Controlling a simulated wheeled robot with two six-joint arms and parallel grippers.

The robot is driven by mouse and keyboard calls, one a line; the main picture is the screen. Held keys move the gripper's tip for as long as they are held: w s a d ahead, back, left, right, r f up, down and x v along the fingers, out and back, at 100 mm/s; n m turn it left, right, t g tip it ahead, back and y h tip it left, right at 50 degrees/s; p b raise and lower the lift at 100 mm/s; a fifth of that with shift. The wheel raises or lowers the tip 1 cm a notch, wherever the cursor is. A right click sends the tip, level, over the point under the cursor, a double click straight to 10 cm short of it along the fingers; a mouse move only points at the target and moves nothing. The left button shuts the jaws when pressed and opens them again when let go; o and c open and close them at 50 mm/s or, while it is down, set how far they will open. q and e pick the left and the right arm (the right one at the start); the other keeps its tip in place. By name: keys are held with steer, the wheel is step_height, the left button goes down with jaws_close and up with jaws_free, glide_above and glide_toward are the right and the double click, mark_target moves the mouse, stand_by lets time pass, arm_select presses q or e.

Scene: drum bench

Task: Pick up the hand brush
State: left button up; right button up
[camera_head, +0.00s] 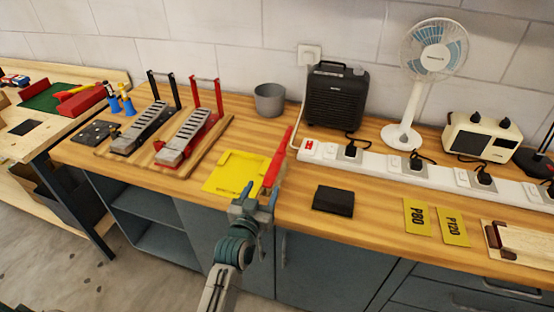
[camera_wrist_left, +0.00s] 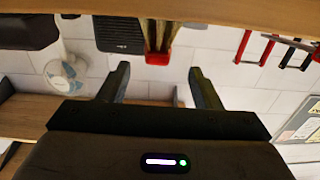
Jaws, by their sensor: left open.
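The hand brush is the long narrow red thing (camera_head: 277,160) on the bench, at the right side of a flat yellow piece. In the left wrist view, which is upside down, its red end and pale bristles (camera_wrist_left: 159,42) show ahead, between the lines of my fingers. My left gripper (camera_head: 255,194) is at the bench's front edge, close to the brush's near end. In the left wrist view its two fingers (camera_wrist_left: 160,82) are spread with nothing between them. The near end of the brush is partly hidden by the gripper in the head view. My right gripper is not in view.
The yellow piece (camera_head: 230,174) lies left of the brush. A dark flat block (camera_head: 333,201) lies to the right. A grey cup (camera_head: 269,100), a black heater (camera_head: 337,97) and a white power strip (camera_head: 385,163) stand behind. Two pedal-like tools stand on a wooden board (camera_head: 178,168) at left.

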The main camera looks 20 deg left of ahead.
mark_target(271, 172)
arm_select(q)
steer(key=w, duration=0.3)
steer(key=shift+p, duration=0.3)
steer(key=shift+w, duration=0.3)
steer(key=w+p, duration=0.1)
steer(key=w, duration=0.1)
steer(key=w+p, duration=0.1)
steer(key=w, duration=0.1)
steer(key=shift+d+p, duration=0.2)
steer(key=shift+p, duration=0.15)
steer(key=shift+w+f, duration=0.2)
steer(key=shift+w, duration=0.1)
steer(key=shift+s, duration=0.1)
steer(key=shift+c, duration=0.2)
steer(key=c, duration=1.1)
steer(key=shift+c, duration=0.4)
steer(key=shift+r, duration=0.1)
